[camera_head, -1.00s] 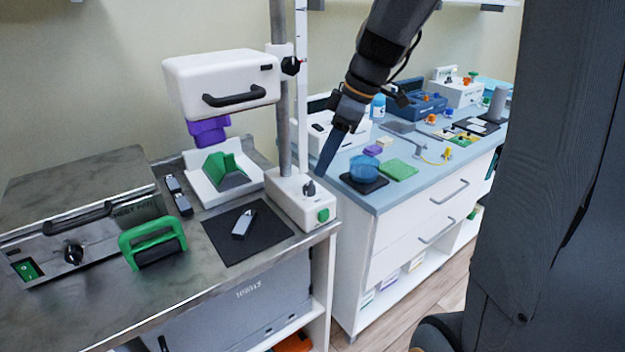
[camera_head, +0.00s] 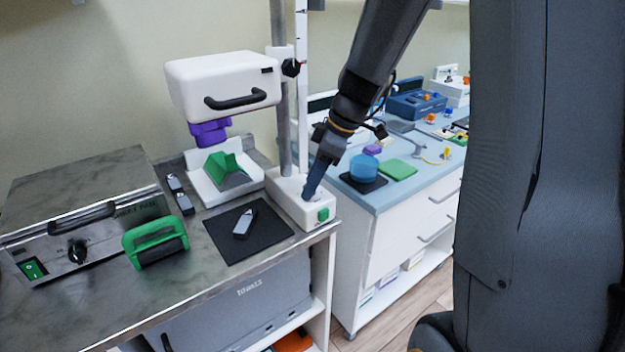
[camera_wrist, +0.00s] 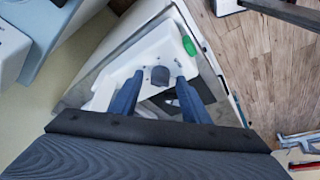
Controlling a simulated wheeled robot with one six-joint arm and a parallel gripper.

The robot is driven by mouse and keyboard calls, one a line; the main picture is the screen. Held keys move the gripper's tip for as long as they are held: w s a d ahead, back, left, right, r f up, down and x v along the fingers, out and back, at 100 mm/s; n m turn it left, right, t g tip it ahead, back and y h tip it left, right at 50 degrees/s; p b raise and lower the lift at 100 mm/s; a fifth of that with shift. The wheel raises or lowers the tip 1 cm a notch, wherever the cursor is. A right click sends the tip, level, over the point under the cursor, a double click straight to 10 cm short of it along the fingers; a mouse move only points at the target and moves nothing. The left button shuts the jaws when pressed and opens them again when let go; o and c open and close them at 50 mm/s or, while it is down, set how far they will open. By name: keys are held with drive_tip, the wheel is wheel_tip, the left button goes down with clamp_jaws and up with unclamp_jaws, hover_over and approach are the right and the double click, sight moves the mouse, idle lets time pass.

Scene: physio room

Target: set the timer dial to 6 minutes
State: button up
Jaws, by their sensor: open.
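The timer dial is a small dark knob on top of the white base box (camera_head: 287,205) of the stand, beside a green button (camera_head: 323,214). My gripper (camera_head: 309,190) reaches down over that box and hides the dial in the head view. In the wrist view the dark dial (camera_wrist: 160,75) shows just beyond and between the two blue fingertips of my gripper (camera_wrist: 157,82). The jaws are open, one finger on each side. I cannot tell whether either finger touches the dial, and its marks are too small to read.
A metal column (camera_head: 284,110) rises behind the box, carrying a white head (camera_head: 222,85) with a black handle. A black mat (camera_head: 262,238) lies to the left. A blue bowl (camera_head: 363,168) stands on the counter at right. A gap separates the two counters.

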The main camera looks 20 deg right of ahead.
drive_tip(key=c, duration=1)
